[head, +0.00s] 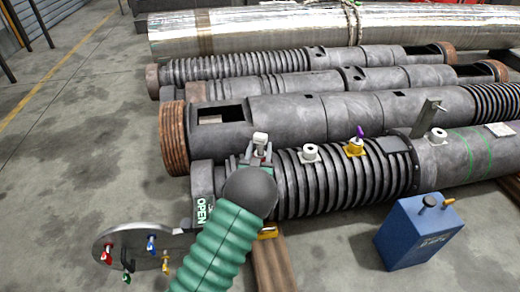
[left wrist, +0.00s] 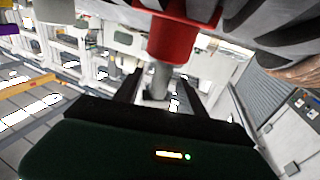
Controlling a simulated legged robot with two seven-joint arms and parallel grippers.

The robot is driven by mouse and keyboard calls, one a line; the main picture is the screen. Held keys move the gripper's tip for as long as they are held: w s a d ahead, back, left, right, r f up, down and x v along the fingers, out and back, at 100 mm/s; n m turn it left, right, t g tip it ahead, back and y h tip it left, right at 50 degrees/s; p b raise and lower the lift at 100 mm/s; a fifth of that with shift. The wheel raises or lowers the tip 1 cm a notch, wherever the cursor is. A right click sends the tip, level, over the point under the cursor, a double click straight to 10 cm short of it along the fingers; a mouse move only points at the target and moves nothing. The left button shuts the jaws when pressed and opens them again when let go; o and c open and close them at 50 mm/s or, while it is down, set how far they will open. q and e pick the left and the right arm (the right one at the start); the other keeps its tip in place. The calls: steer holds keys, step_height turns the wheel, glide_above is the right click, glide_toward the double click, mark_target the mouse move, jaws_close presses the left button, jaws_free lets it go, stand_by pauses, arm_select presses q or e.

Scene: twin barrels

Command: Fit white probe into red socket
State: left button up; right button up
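My left gripper (head: 259,155) is over the left end of the near ribbed barrel, with its fingers apart on both sides of the white probe (head: 261,138). In the left wrist view, the pale probe (left wrist: 161,78) stands between the two dark fingers of the gripper (left wrist: 160,84), with gaps showing on both sides. Its far end meets the red socket (left wrist: 183,38) and looks to be in its mouth; how deep it sits is hidden. In the head view the red socket is hidden behind my gripper and wrist. My right gripper is not in view.
The near barrel (head: 392,178) carries white sockets (head: 310,153) and a yellow socket (head: 355,149) with a purple probe (head: 360,131). A round holder (head: 108,236) with several coloured probes is at lower left. A blue box (head: 419,232) stands on the floor at right.

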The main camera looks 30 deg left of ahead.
arm_select(q)
steer(key=shift+s+d+p, duration=0.15)
steer(key=shift+s+p, duration=0.15)
steer(key=p+v, duration=0.6)
steer(key=v, duration=1)
steer(key=shift+s, duration=0.1)
